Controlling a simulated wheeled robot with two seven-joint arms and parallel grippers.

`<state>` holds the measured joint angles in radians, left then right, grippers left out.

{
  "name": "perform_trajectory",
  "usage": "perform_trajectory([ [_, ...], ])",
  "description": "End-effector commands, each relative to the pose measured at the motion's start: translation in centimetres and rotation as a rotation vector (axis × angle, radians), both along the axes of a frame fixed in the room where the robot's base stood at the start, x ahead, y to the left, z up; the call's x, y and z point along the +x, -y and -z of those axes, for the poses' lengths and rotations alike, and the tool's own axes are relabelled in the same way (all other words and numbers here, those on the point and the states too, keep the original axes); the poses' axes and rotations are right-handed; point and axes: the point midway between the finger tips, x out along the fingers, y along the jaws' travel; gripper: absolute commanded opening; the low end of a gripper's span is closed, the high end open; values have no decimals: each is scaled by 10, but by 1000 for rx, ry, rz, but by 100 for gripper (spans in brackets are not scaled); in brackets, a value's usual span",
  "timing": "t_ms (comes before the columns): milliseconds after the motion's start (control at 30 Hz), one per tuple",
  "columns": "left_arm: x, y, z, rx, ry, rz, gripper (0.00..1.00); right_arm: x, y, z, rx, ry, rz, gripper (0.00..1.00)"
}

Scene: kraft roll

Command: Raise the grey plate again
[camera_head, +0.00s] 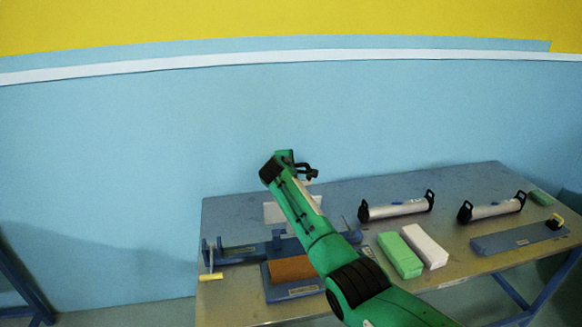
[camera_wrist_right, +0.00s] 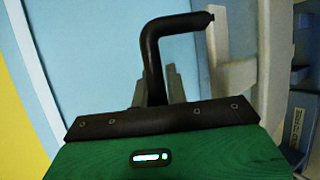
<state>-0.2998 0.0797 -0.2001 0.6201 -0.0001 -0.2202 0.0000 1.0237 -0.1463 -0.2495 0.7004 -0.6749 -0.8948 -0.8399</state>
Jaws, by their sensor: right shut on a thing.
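My right gripper (camera_head: 292,168) is raised above the back left of the table, its green arm reaching up from the lower right. In the right wrist view its grey fingers (camera_wrist_right: 158,88) are closed around a bent black handle (camera_wrist_right: 178,24). The handle also shows at the gripper in the head view (camera_head: 307,171). A pale grey plate (camera_head: 277,213) stands below the gripper, partly hidden by my arm. A light grey shape beside the handle's end in the right wrist view (camera_wrist_right: 235,72) looks like this plate. I cannot tell whether its lower edge touches the blue frame. My left gripper is out of view.
The blue frame (camera_head: 240,254) stands at the table's left, with a brown block (camera_head: 292,268) in front. Green (camera_head: 400,255) and white (camera_head: 425,246) blocks lie right of my arm. Two silver cylinders (camera_head: 397,208) (camera_head: 492,208) and a blue board (camera_head: 510,240) lie farther right.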

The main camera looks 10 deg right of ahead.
Motion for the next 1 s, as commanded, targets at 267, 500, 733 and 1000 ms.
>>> perform_trajectory([
  [267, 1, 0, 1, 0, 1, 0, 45, -2, 0, 10, 0, -14, 2, 23],
  [500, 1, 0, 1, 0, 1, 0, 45, -3, 0, 7, 1, -9, 2, 23],
  [733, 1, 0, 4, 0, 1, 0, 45, -16, -7, -2, 0, -5, 1, 23],
  [1000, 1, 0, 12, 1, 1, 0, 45, -44, -19, -17, 1, -3, -1, 23],
])
